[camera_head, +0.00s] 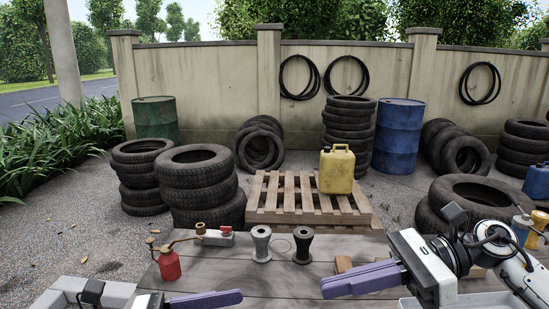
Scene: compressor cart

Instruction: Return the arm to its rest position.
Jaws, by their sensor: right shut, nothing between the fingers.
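My right arm comes in from the right edge. Its right gripper (328,287) has purple fingers that lie together, shut and empty, pointing left above the front part of the grey wooden table (215,269). My left gripper (236,297) shows only in part at the bottom edge. Its purple finger points right, and the rest is cut off, so its opening cannot be told. The two grippers are apart from each other.
On the table stand a red oil can (169,264), a red-handled valve (222,237), a light spool (261,244), a dark spool (303,245) and a wooden block (344,263). Behind are a pallet (284,215) with a yellow canister (336,171), and tire stacks (200,180). Bottles (521,227) stand at right.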

